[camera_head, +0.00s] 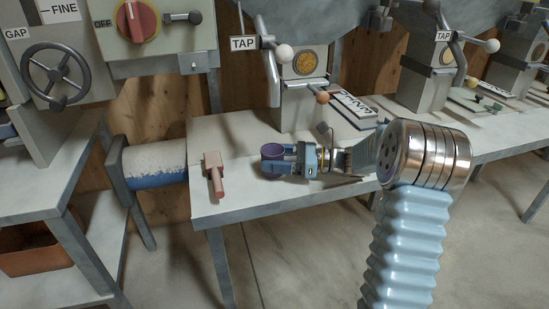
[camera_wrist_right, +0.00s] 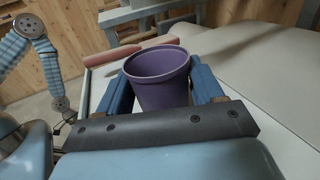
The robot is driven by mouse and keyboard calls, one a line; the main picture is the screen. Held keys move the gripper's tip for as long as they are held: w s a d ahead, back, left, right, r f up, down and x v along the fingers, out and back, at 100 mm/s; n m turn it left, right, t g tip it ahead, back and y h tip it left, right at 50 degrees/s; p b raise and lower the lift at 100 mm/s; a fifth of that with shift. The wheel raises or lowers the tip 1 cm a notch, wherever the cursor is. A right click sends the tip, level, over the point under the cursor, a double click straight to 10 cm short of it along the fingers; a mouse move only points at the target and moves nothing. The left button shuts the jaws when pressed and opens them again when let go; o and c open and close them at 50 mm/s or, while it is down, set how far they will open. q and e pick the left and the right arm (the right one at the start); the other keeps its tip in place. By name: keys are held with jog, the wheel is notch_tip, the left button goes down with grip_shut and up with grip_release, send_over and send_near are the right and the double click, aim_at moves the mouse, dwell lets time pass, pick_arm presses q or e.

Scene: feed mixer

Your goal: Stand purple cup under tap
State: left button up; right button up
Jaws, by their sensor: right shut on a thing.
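The purple cup (camera_head: 272,153) is upright at the left bench, held by my right gripper (camera_head: 283,159), which reaches in from the right. In the right wrist view the purple cup (camera_wrist_right: 160,80) sits between the two blue fingers of the right gripper (camera_wrist_right: 160,88), which are shut on it. I cannot tell whether its base touches the bench top. The nearest tap (camera_head: 272,75) is a grey spout beside a TAP sign, behind the cup. Its outlet is above and beyond the cup. My left gripper does not show in the head view.
A reddish wooden-handled tool (camera_head: 214,172) lies on the white bench (camera_head: 235,200), left of the cup. A labelled plate (camera_head: 352,107) lies right of the dispenser (camera_head: 305,100). A second TAP station (camera_head: 430,80) stands further right. The bench's front edge is close to the cup.

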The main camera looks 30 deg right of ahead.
jog(key=o, duration=1)
jog(key=shift+r, duration=0.2)
jog(key=b+v, duration=0.1)
jog(key=v, duration=1.1)
jog(key=shift+f, duration=0.15)
